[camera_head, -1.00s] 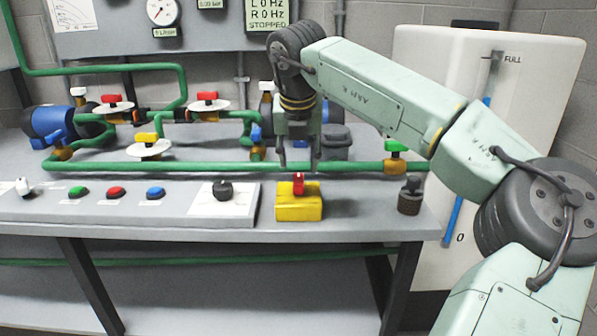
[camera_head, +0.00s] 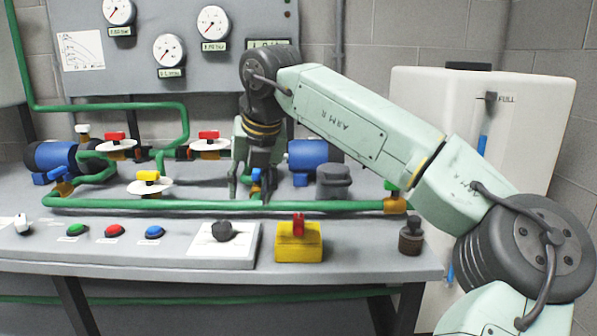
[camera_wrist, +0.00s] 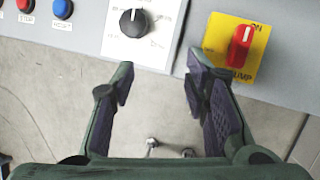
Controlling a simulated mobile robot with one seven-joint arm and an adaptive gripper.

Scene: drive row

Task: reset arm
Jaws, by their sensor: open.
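My gripper (camera_head: 250,192) hangs from my raised arm, pointing down above the bench, a little behind the black knob in the head view. In the wrist view my gripper (camera_wrist: 158,100) shows its two fingers wide apart with nothing between them. The black rotary knob (camera_head: 222,231) sits on a white plate; it also shows in the wrist view (camera_wrist: 134,22). The yellow switch box (camera_head: 299,243) with a red handle (camera_head: 298,224) stands to its right. In the wrist view the red handle (camera_wrist: 241,46) lies beyond the right finger. The gripper touches neither.
Green (camera_head: 77,231), red (camera_head: 114,231) and blue (camera_head: 154,232) buttons line the bench front. Green pipes (camera_head: 330,206) with valves and blue pumps run behind. A dark stopper-like object (camera_head: 411,236) stands at right. A white tank (camera_head: 535,130) is behind my arm.

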